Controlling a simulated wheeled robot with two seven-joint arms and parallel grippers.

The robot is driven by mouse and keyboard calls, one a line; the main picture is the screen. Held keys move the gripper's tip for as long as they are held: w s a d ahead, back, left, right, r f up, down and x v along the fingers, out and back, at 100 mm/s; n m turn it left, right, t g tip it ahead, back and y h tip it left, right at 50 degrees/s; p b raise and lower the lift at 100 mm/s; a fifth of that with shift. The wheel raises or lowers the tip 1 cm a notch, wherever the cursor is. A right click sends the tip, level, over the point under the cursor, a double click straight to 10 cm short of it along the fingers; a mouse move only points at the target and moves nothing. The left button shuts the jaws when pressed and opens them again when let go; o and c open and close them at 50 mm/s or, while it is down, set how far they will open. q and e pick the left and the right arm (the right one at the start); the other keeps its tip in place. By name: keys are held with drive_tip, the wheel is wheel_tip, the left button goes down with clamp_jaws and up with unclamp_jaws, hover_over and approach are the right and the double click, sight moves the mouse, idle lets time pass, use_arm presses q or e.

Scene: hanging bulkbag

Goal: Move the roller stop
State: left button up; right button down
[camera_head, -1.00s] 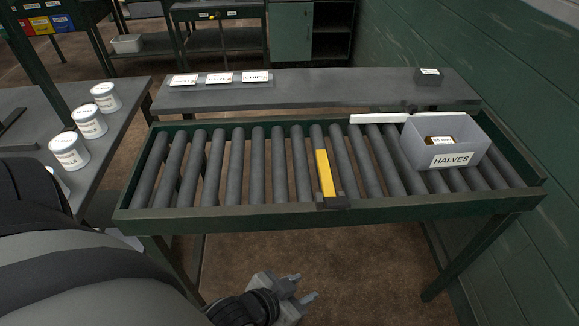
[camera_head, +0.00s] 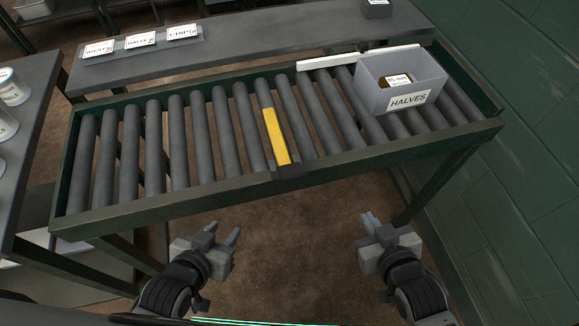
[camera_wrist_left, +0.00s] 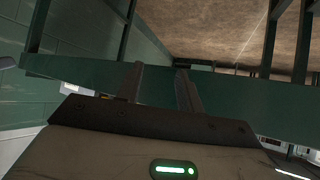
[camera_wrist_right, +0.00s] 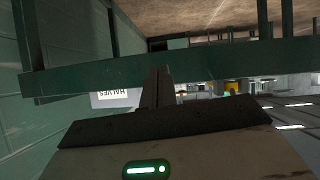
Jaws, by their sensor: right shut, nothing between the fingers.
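The roller stop, a yellow bar (camera_head: 275,137) with a dark block (camera_head: 292,170) at its near end, lies along the rollers of the green-framed conveyor (camera_head: 160,207), with the block at the front rail. My left gripper (camera_head: 232,237) is open and empty, below and in front of the conveyor, left of the stop. Its fingers stand apart in the left wrist view (camera_wrist_left: 161,80). My right gripper (camera_head: 370,223) is shut and empty, in front of the conveyor to the right of the stop. Its fingers are together in the right wrist view (camera_wrist_right: 158,80).
A grey bin labelled HALVES (camera_head: 408,97) sits on the right rollers with a box inside. A white bar (camera_head: 350,58) lies along the back rail. A shelf (camera_head: 250,40) with label cards stands behind. A table with tubs (camera_head: 35,85) is left, a green wall (camera_head: 520,150) right.

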drive_tip(key=w+a+r+n+t+y, duration=0.3)
drive_tip(key=w+r+n, duration=0.2)
drive_tip(key=r, duration=0.2)
drive_tip(key=w+a+r+n+t+y, duration=0.2)
drive_tip(key=w+r+n, duration=0.2)
drive_tip(key=r, duration=0.3)
drive_tip(key=a+r+n+g+y, duration=0.2)
drive_tip(key=a+r+n+y, duration=0.5)
drive_tip(key=r+n+y, duration=0.4)
drive_tip(key=s+a+n+g+b, duration=0.1)
drive_tip(key=s+a+n+g, duration=0.2)
drive_tip(key=n+g, duration=0.55)
drive_tip(key=s+a+n+g, duration=0.3)
drive_tip(key=n+g, duration=0.2)
drive_tip(key=n, duration=0.7)
use_arm(q)
drive_tip(key=shift+w+f+b, duration=0.2)
drive_tip(key=shift+f+b, duration=0.2)
use_arm(e)
drive_tip(key=w+d+f+n+h, duration=0.3)
drive_tip(key=d+f+n+h, duration=0.4)
drive_tip(key=h, duration=0.4)
drive_tip(key=shift+d+f+n, duration=0.35)
drive_tip(key=shift+d+n, duration=0.15)
drive_tip(key=shift+n, duration=0.45)
drive_tip(key=shift+g, duration=0.25)
